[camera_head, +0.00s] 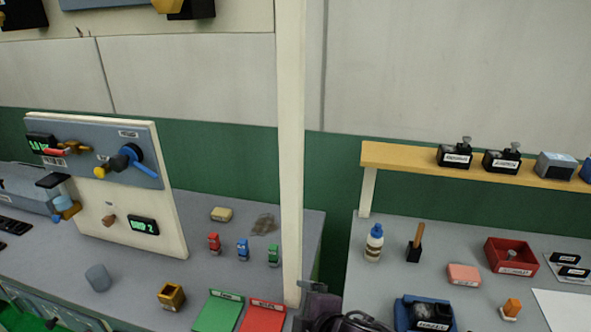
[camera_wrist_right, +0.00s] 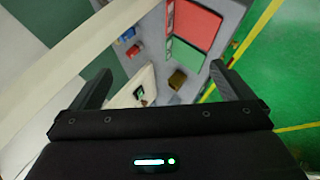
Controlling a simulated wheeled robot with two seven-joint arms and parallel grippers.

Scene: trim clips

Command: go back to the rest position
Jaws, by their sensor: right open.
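My right gripper (camera_wrist_right: 162,82) shows in the right wrist view with its two dark fingers wide apart. Nothing is between them; the bench shows past them, some way off. My left gripper is in neither view. In the head view, small red (camera_head: 214,243), blue (camera_head: 242,249) and green (camera_head: 273,255) clip-like pieces stand in a row on the left grey bench (camera_head: 150,290). A green mat (camera_head: 218,312) and a red mat (camera_head: 264,317) lie at its front edge.
A pale post (camera_head: 291,150) rises between the two benches. An upright panel (camera_head: 120,215) with a blue-handled valve stands on the left. A brass-coloured box (camera_head: 171,295) and grey cylinder (camera_head: 98,278) are near it. The right bench holds a bottle (camera_head: 374,243), red tray (camera_head: 511,256) and blue bin (camera_head: 424,313).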

